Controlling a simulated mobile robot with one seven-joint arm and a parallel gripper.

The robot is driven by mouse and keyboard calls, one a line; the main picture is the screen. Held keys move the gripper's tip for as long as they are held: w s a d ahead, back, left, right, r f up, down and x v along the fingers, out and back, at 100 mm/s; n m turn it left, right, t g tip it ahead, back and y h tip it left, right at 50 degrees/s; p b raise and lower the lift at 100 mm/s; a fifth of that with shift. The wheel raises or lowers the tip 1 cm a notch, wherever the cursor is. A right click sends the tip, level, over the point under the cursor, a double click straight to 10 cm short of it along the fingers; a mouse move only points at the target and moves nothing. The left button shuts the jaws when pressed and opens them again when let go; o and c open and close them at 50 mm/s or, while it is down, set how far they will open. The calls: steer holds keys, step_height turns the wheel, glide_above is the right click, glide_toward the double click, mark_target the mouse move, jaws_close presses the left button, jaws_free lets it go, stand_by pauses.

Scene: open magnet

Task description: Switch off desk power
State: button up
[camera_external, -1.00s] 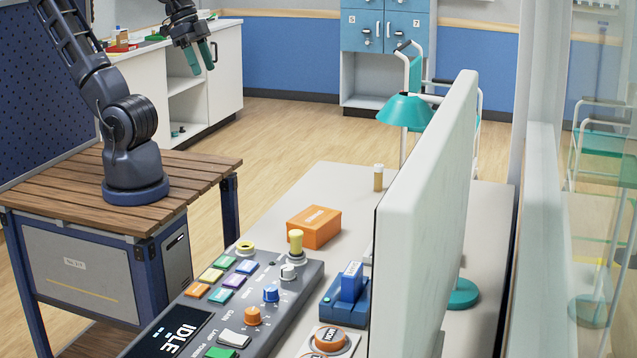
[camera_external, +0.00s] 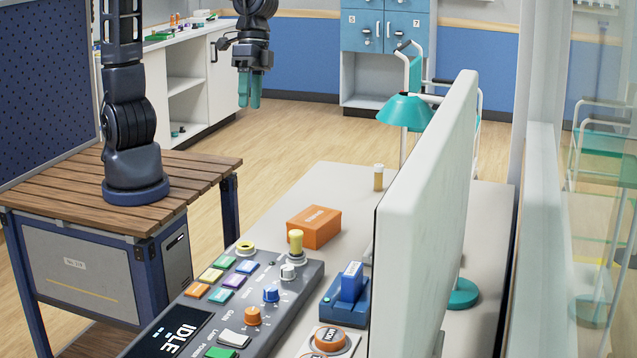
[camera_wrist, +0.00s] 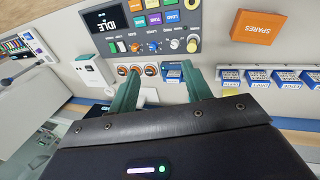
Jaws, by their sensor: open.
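My gripper (camera_external: 250,102) is open and empty, hanging in the air behind and left of the desk in the external view. In the wrist view its two green fingers (camera_wrist: 163,78) are spread apart and point toward the desk. A grey control console (camera_external: 303,272) shows an IDLE display (camera_external: 172,340), several coloured buttons and knobs, a white rocker (camera_external: 234,338) and a green rocker (camera_external: 221,353). Lettering near the rockers seems to read LAMP and POWER. The console also shows in the wrist view (camera_wrist: 193,20).
An orange box (camera_external: 314,230), a blue unit with a lever (camera_external: 347,293) and a round orange-topped button (camera_external: 330,340) stand on the desk. A large pale panel (camera_external: 425,210) rises at right, beside a teal lamp (camera_external: 404,110). Floor between my base table and the desk is clear.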

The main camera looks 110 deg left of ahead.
steer(key=w+d+f+g, duration=0.1)
steer(key=w+d+f, duration=0.45)
steer(key=d, duration=0.25)
steer(key=y, duration=0.3)
glide_toward(215, 352)
steer(key=shift+m, duration=0.3)
step_height(215, 352, down, 7)
steer(key=shift+s+d+f, duration=0.1)
steer(key=shift+s+f, duration=0.05)
steer(key=shift+f, duration=0.05)
